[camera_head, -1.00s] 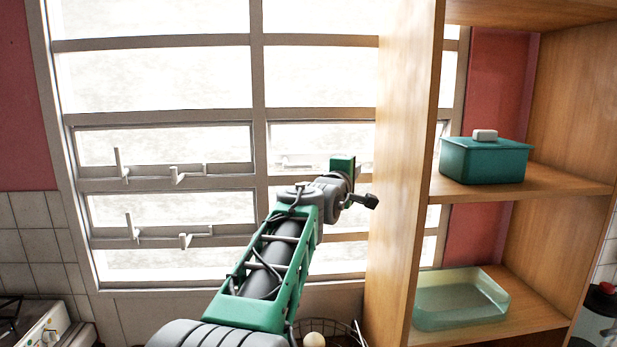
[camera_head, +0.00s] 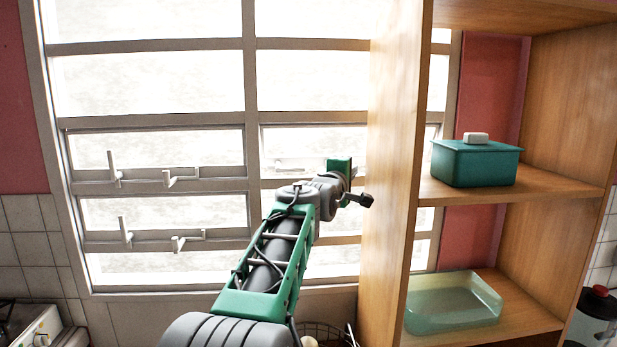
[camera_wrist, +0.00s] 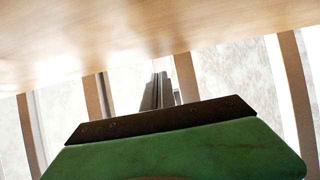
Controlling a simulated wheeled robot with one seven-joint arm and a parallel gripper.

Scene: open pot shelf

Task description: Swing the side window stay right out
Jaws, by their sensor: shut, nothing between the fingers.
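The window (camera_head: 250,90) has white frames and bright panes. Two low panes on the left carry pale stays: an upper one with an upright peg (camera_head: 113,168) and a short bracket (camera_head: 170,178), and a lower one with a similar peg (camera_head: 125,231) and bracket (camera_head: 180,243). A faint pale fitting (camera_head: 293,165) shows on the right pane, partly behind my arm. I cannot tell which is the side stay. My gripper (camera_head: 368,200) is beside the shelf's left panel, apart from the left stays. In the wrist view its grey fingers (camera_wrist: 158,90) are together and empty.
The wooden shelf (camera_head: 395,150) stands close on the right of my gripper. It holds a teal lidded box (camera_head: 475,164) and a clear green tray (camera_head: 452,305). A wire basket (camera_head: 325,335) is below. The space before the left panes is clear.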

